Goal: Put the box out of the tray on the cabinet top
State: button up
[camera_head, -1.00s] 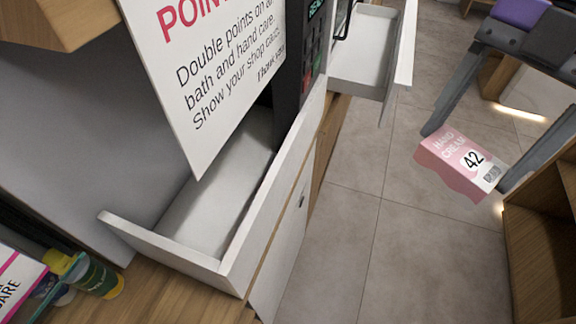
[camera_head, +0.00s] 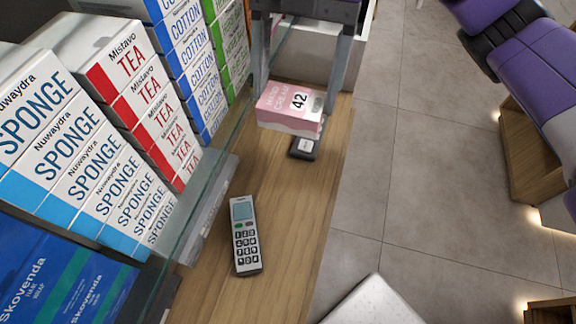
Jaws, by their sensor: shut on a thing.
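The pink and white hand cream box (camera_head: 290,116), marked 42, is between the two grey fingers of my gripper (camera_head: 298,92). My gripper is shut on the box and holds it over the far part of the wooden cabinet top (camera_head: 285,215). Whether the box touches the wood or a dark device below it, I cannot tell. A pale, white-walled container (camera_head: 318,48) shows partly behind my gripper; I cannot tell if it is the tray.
A cordless phone (camera_head: 244,236) lies on the wood, and a small dark device (camera_head: 304,146) lies under the box. Glass-fronted shelves of sponge (camera_head: 60,150), tea (camera_head: 140,105) and cotton boxes line the left. A white slab corner (camera_head: 372,304) juts in at the bottom.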

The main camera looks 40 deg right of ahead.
notch_tip(320, 180, down, 23)
jog(key=shift+d+r+b, duration=0.1)
jog(key=shift+b, duration=0.45)
jog(key=shift+f, duration=0.25)
jog(key=o, duration=1.4)
jog(key=shift+r, duration=0.1)
jog(key=v, duration=0.7)
jog(key=shift+w+d+r, duration=0.1)
jog(key=shift+d+r, duration=0.05)
jog(key=shift+r, duration=0.25)
